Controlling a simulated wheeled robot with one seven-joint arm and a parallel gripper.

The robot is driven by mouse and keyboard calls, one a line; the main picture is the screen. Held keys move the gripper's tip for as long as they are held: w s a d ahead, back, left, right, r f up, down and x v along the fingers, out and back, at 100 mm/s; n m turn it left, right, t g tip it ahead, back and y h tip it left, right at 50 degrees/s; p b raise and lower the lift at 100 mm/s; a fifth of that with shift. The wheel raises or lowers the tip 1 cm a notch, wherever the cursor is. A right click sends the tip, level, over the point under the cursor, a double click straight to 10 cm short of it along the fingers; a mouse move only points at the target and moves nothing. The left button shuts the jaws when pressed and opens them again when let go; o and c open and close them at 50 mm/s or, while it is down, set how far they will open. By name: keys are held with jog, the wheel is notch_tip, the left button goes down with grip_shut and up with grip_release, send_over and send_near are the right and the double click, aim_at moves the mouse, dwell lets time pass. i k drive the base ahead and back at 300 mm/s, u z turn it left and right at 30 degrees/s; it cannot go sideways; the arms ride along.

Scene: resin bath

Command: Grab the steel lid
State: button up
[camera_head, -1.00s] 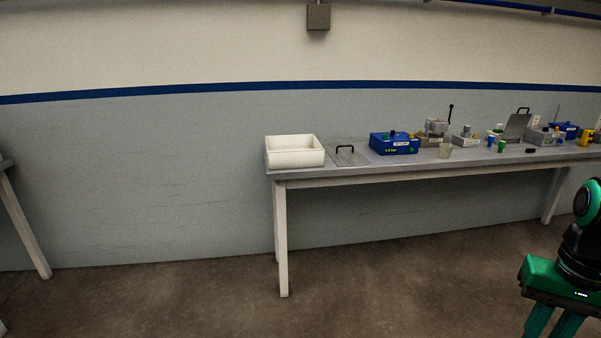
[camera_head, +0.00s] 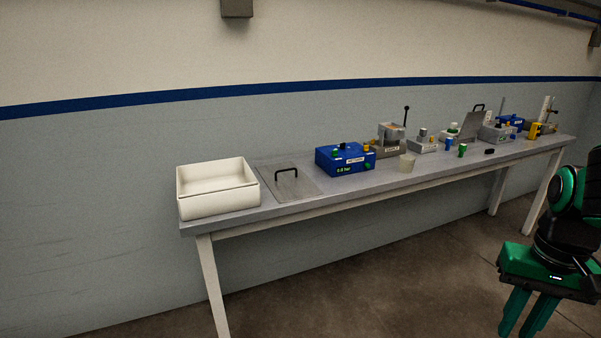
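A flat steel lid (camera_head: 292,186) with a black arched handle lies on the bench, between a white tub and a blue box. A second steel plate (camera_head: 473,126) with a dark handle stands tilted farther right along the bench. I cannot tell which of the two is the lid meant. My gripper (camera_head: 525,316) hangs in the lower right, its green fingers pointing down and apart, with nothing between them. It is in front of the bench, well away from both plates. The fingertips are near the picture's lower edge.
The long grey bench (camera_head: 345,204) runs along the wall. The white tub (camera_head: 218,205) stands at its left end. The floor (camera_head: 400,270) in front is clear.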

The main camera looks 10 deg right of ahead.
aim_at(287, 182)
jog(key=z, duration=0.25)
jog(key=i, duration=1.5)
jog(key=z, duration=0.25)
